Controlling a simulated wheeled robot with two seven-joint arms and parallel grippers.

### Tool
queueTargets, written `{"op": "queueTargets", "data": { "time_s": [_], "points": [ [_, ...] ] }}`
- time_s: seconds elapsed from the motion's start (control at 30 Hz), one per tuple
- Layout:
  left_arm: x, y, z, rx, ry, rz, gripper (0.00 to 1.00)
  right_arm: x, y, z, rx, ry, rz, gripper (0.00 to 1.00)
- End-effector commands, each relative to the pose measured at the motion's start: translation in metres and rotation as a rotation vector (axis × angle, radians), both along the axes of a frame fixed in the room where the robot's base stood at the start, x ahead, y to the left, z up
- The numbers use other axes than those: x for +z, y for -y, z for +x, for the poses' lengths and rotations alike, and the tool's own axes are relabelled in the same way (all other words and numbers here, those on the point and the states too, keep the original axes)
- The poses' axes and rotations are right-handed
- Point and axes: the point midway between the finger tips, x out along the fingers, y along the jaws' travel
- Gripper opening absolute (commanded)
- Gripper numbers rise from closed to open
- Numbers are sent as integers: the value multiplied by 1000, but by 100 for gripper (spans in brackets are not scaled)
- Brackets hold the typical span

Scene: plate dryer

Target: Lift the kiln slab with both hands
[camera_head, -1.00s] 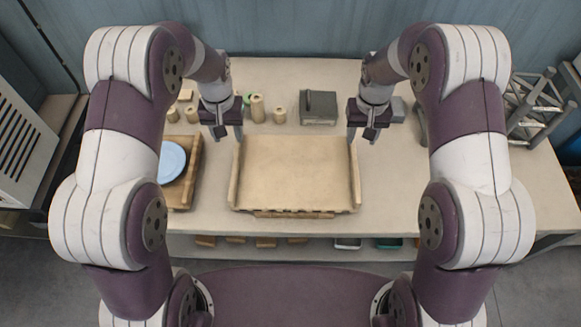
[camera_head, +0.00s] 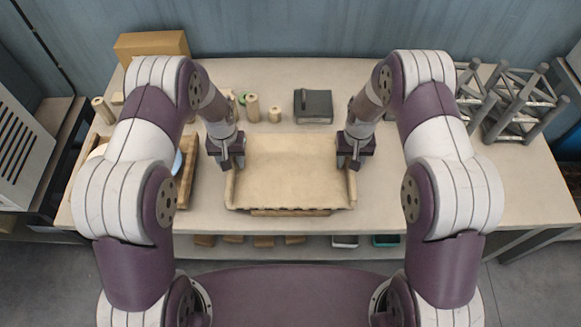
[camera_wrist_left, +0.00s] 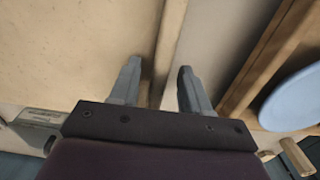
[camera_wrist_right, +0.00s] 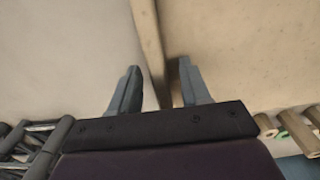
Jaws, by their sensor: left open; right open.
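The kiln slab (camera_head: 290,175) is a wide beige tray-like board with a raised rim along its left and right sides. It lies on the worktable. My left gripper (camera_head: 227,163) is over its left rim. In the left wrist view the open fingers (camera_wrist_left: 155,85) stand on either side of that rim (camera_wrist_left: 170,40). My right gripper (camera_head: 354,162) is over the right rim. In the right wrist view its open fingers (camera_wrist_right: 158,88) straddle the rim (camera_wrist_right: 148,35). Contact with the rims cannot be told.
A wooden tray (camera_head: 188,172) with a blue plate (camera_head: 177,163) is close on the left, partly behind my left arm. Wooden cylinders (camera_head: 253,108) and a dark grey block (camera_head: 313,106) stand behind the slab. A metal frame (camera_head: 515,105) is at the right.

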Motion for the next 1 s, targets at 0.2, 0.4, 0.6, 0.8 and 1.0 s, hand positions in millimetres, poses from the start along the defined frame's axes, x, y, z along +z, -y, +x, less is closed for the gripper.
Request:
{"op": "queueTargets", "data": {
  "time_s": [0.2, 0.4, 0.6, 0.8, 1.0],
  "points": [
    [-5, 0, 0, 0, 0, 0, 47, -5, 0, 0, 0, 0, 0, 47],
    [-5, 0, 0, 0, 0, 0, 34, -5, 0, 0, 0, 0, 0, 34],
    [-5, 0, 0, 0, 0, 0, 0, -5, 0, 0, 0, 0, 0, 0],
    [-5, 0, 0, 0, 0, 0, 0, -5, 0, 0, 0, 0, 0, 0],
    [-5, 0, 0, 0, 0, 0, 0, -5, 0, 0, 0, 0, 0, 0]
  ]
}}
